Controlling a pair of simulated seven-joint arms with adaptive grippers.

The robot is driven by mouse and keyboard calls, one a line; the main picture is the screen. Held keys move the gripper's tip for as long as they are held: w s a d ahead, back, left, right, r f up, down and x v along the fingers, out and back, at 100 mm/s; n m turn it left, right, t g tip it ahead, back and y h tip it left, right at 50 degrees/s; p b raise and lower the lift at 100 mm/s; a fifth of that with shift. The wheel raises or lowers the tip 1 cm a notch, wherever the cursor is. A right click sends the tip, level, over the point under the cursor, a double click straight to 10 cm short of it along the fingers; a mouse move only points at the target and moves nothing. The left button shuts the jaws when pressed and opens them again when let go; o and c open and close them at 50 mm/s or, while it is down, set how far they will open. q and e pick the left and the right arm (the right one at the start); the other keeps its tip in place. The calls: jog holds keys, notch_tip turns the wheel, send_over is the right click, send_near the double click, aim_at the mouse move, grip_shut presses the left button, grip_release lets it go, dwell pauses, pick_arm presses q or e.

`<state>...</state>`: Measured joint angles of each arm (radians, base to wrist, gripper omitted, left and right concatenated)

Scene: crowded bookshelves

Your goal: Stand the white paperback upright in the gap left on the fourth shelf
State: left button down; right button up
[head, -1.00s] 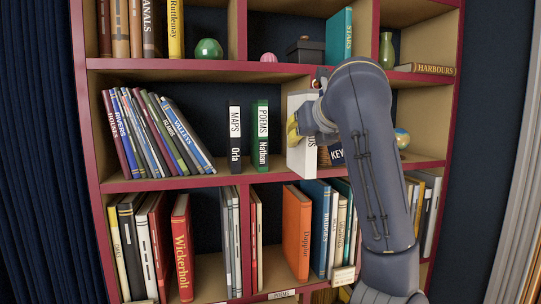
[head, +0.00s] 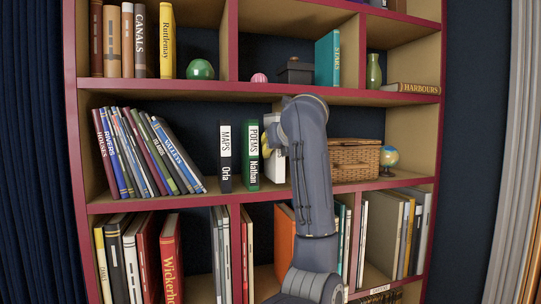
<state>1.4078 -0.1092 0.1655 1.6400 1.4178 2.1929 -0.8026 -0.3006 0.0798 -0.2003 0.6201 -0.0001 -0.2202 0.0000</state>
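The white paperback (head: 275,168) stands about upright in the middle shelf compartment, just right of the green POEMS book (head: 251,155). My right arm covers much of it, and I cannot tell whether its base touches the shelf board. My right gripper (head: 268,146) is at its upper part. A yellow fingertip shows against the book; the other finger is hidden. The grip appears shut on the book. The black MAPS book (head: 225,157) stands left of POEMS. My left gripper is not in view.
Several leaning books (head: 145,150) fill the left of this shelf. A wicker basket (head: 354,160) and a small globe (head: 388,157) stand to the right, behind or beside my arm. The shelf board above (head: 190,85) runs close over my wrist.

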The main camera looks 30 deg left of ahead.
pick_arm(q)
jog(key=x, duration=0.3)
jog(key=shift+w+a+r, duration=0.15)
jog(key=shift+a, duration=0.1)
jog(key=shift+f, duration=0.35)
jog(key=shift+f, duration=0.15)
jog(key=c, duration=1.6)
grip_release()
